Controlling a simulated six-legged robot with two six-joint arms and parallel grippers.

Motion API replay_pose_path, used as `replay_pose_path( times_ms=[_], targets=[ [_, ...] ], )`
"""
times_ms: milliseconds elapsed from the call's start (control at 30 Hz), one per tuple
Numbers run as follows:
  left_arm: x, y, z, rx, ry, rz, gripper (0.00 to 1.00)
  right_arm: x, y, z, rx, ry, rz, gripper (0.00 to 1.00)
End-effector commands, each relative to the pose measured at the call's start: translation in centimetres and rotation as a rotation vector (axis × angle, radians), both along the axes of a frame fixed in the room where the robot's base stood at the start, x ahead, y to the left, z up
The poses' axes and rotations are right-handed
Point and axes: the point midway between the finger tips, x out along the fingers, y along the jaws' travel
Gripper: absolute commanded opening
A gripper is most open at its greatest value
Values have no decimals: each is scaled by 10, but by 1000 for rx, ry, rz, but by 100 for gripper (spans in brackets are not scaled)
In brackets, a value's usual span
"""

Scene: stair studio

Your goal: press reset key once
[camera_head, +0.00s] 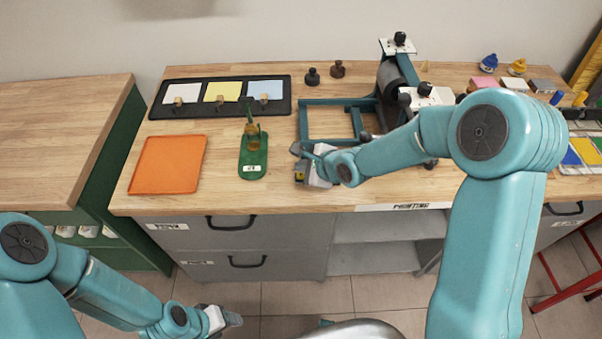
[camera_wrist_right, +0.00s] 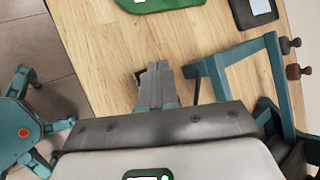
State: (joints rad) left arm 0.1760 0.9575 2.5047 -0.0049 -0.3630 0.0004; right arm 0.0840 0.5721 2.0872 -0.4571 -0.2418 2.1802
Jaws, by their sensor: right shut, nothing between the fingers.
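I cannot pick out a reset key for certain in either view. My right gripper (camera_head: 303,160) is low over the bench front, between the green board and the teal press frame. In the right wrist view its fingers (camera_wrist_right: 157,82) are together with nothing between them. A small dark and yellow-grey item (camera_head: 300,173) shows right at the gripper in the head view. In the wrist view a small dark piece (camera_wrist_right: 139,76) shows at the fingertips, mostly covered by them. My left gripper (camera_head: 226,318) hangs low in front of the drawers, clear of the bench; its jaws are unclear.
The green board (camera_head: 253,168) with a brass-coloured piece stands left of my right gripper, and an orange mat (camera_head: 150,182) lies farther left. The teal press frame (camera_head: 312,128) is close on the right. A black tray (camera_head: 235,83) with coloured cards lies behind. Bare wood surrounds the board.

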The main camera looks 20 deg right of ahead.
Motion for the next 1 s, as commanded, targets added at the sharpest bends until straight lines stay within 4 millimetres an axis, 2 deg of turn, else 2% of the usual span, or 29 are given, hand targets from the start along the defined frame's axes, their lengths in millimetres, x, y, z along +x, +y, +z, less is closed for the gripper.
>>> replay_pose_path(
  times_ms=[633,1000],
  targets=[
    [0,0,0,0,0,0,56,0,0,0,0,0,0,0],
    [0,0,-2,0,0,0,56,0,0,-9,-1,0,1,0]
  ],
)
